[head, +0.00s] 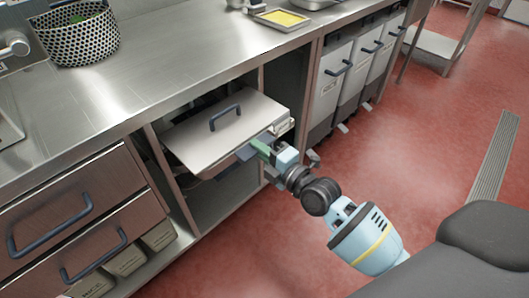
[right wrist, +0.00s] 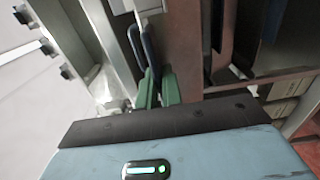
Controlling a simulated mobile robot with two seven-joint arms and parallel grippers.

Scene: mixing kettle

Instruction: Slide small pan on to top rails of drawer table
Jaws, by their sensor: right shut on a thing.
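The small pan (head: 222,133), a flat steel pan with a lid and a dark blue lid handle, sits partly inside the upper opening of the steel drawer table (head: 160,149). Its front part sticks out over the floor. My right gripper (head: 262,148), with green fingertips, is at the pan's front right edge and shut on it. In the right wrist view the green fingers (right wrist: 157,92) are close together by a dark blue handle-like loop. The exact contact and the rails under the pan are hidden. My left gripper is not in view.
Two drawers with blue handles (head: 50,222) are left of the opening. A lower shelf (head: 220,196) lies below the pan. White bins (head: 335,85) stand under the counter to the right. A patterned basket (head: 80,35) and a yellow tray (head: 284,18) are on the counter. The red floor in front is free.

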